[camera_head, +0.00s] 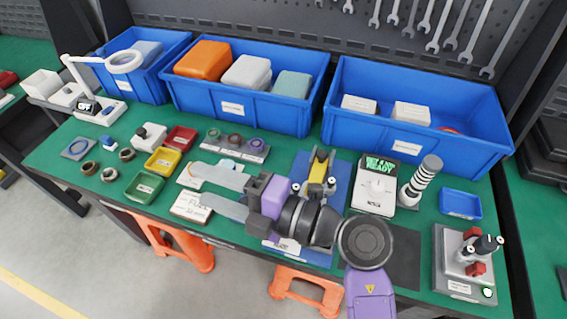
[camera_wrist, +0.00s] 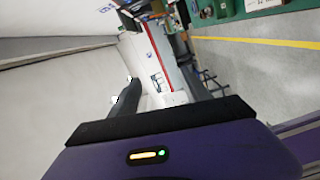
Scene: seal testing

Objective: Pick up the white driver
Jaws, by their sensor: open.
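A white-and-black banded, upright handle (camera_head: 422,178) stands in a small grey holder at the right of the green bench; it looks most like the white driver, though I cannot be sure. My gripper (camera_head: 189,183) is over the front middle of the bench, well left of that handle, with its two pale fingers pointing left. The fingers are apart with nothing held between them.
A white device with a green screen (camera_head: 377,187) stands just left of the handle. A small blue tray (camera_head: 460,204) lies to its right, with a grey control box (camera_head: 472,265) in front. Large blue bins (camera_head: 415,148) line the back. A yellow-topped fixture (camera_head: 318,172) stands behind my arm.

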